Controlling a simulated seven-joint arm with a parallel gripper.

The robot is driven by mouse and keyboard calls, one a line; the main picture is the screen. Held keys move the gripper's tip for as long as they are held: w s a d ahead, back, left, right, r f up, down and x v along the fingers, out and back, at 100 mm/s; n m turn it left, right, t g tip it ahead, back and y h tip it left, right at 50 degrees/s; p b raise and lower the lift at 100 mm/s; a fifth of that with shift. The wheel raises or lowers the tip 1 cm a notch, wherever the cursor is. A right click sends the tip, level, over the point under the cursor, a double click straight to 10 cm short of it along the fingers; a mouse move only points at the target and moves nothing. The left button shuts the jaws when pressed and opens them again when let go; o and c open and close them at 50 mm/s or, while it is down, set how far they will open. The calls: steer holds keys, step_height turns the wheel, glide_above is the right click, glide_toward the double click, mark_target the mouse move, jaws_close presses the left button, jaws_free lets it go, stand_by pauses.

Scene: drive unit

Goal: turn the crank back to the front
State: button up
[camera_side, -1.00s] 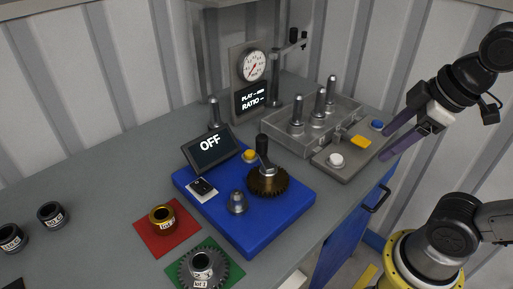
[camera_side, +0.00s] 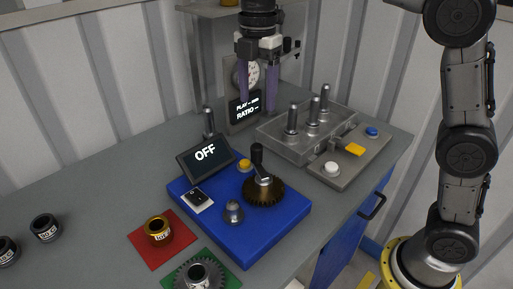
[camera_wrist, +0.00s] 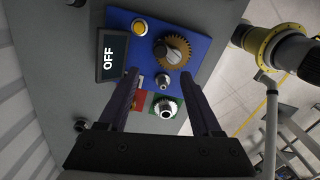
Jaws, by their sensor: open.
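The crank (camera_side: 257,158) stands up with a dark handle on top of the bronze gear (camera_side: 264,192), on the blue base plate (camera_side: 268,229). In the wrist view the crank's dark handle (camera_wrist: 178,43) shows over the gear (camera_wrist: 171,58). My gripper (camera_side: 257,103) is open and empty, its two purple fingers pointing down. It hangs above and behind the crank, in front of the gauge panel, apart from everything. In the wrist view the fingers (camera_wrist: 163,72) reach towards the base plate (camera_wrist: 205,45).
A display (camera_side: 205,154) reading OFF, a yellow button (camera_side: 244,165) and a bare metal post (camera_side: 233,213) sit on or beside the base plate. A grey tray with several pegs (camera_side: 292,121) and a button box (camera_side: 333,169) stand right. Red (camera_side: 178,250) and green mats lie in front.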

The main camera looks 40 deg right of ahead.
mark_target(257, 146)
step_height(257, 146, down, 14)
steer(key=shift+a+f, duration=0.1)
stand_by(0.5)
jaws_close()
